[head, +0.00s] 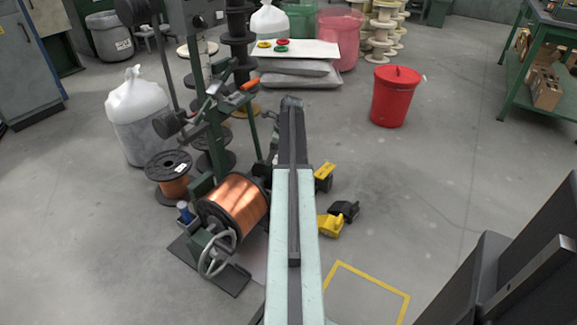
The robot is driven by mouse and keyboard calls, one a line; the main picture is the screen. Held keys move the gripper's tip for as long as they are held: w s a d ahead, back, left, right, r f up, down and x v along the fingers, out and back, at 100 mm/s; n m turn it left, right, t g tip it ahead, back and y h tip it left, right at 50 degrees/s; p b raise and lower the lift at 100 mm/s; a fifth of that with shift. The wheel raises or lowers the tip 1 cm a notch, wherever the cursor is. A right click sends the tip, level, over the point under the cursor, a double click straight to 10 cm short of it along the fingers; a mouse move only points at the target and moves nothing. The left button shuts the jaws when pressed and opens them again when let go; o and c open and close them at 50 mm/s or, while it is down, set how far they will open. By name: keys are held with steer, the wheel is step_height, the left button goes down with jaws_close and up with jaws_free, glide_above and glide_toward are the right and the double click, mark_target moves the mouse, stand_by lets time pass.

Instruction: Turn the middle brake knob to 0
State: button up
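The brake knobs and their number marks cannot be made out in the head view. A dark green winding stand (214,135) stands left of centre, with dark round parts (168,124) on its upright and an orange handle (250,84). Low on it sits a large copper spool (233,205) with black flanges, and a grey handwheel (217,252) in front. My arm rises through the middle of the picture, just right of the spool, and hides part of the stand. I cannot make out my gripper's fingers.
A smaller copper spool (170,178) and a white sack in a bin (137,115) stand left of the stand. Yellow-and-black floor pieces (335,220) lie right of my arm. A red lidded bin (393,97) stands farther back. The floor at right centre is clear.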

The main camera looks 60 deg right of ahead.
steer(key=s+d+m, duration=0.4)
steer(key=s+d, duration=0.2)
steer(key=d, duration=0.2)
steer(key=shift+t+h, duration=0.3)
steer(key=b+x, duration=0.7)
steer(key=x, duration=0.1)
steer(key=shift+s+f+b, duration=0.1)
steer(key=shift+f+b, duration=0.1)
steer(key=shift+b, duration=0.15)
steer(key=shift+r, duration=0.1)
steer(key=c, duration=1.3)
steer(key=shift+a, duration=0.2)
steer(key=shift+c, duration=0.2)
